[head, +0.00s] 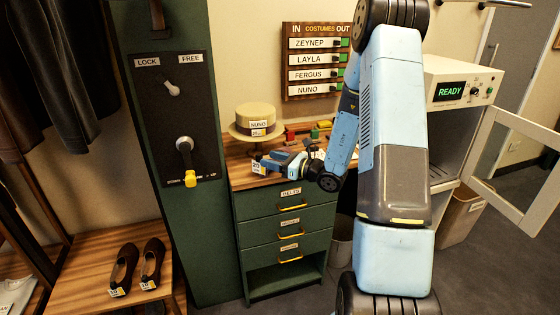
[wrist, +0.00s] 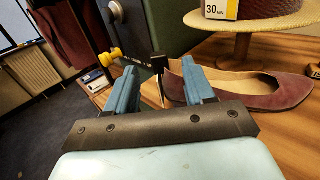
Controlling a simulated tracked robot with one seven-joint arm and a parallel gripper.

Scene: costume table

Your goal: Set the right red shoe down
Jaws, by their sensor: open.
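A dark red shoe (wrist: 262,92) rests on the wooden top of the green drawer cabinet in the wrist view. Its toe points right, and its heel end is partly hidden behind one finger. My gripper (wrist: 158,78) is open, its right finger close in front of the shoe's heel end; I cannot tell whether they touch. In the head view my gripper (head: 268,163) is low over the cabinet top, beside a small tag (head: 257,167) reading 25. The shoe is mostly hidden by my arm there. Two dark reddish-brown shoes, one left (head: 123,268) and one right (head: 152,262), stand on the wooden bench (head: 90,287).
A straw hat (head: 256,117) on a stand is close behind my gripper. Small coloured items (head: 320,130) lie farther back. A green panel with a yellow-ended lever (head: 188,165) stands between cabinet and bench. An open cabinet door (head: 522,165) is at the right.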

